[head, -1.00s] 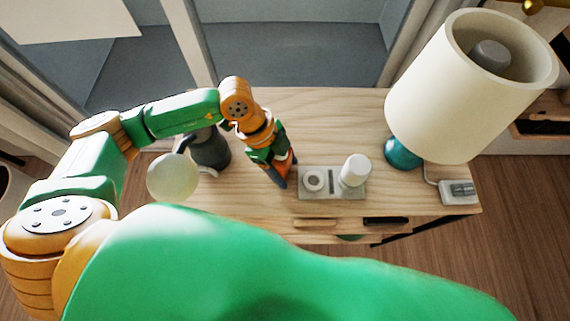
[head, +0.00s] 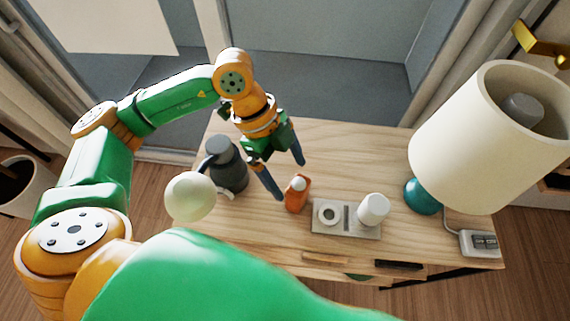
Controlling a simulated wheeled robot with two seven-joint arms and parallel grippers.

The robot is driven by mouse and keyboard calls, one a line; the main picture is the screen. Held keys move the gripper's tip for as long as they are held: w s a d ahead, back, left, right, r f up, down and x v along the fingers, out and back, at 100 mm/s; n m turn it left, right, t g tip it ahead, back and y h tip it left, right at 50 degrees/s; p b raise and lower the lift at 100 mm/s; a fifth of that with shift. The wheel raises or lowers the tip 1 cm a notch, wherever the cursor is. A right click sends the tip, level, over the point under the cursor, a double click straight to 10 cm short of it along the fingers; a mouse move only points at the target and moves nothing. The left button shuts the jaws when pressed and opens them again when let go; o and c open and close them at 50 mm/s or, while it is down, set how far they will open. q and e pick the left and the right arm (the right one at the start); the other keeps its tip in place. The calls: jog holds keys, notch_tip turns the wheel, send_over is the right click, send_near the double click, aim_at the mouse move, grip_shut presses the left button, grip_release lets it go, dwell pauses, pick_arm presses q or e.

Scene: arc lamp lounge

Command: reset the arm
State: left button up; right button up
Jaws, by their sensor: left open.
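My left arm comes in from the left and bends down over the wooden table (head: 270,232). My left gripper (head: 289,180) is open, its two dark fingers apart and pointing down. A small orange bottle with a white cap (head: 296,197) stands on the table just beyond the fingertips in the picture, apart from them as far as I can see. My right gripper is not in view.
A dark grey jug (head: 229,170) and a pale round globe (head: 190,197) are left of the gripper. A grey tray (head: 345,231) holds a white cylinder (head: 373,209). A lamp with a cream shade (head: 475,145) and a power strip (head: 480,243) are at right.

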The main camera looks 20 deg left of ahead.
pick_arm(q)
jog(key=v, duration=0.2)
jog(key=shift+a+r, duration=0.1)
jog(key=shift+r, duration=0.25)
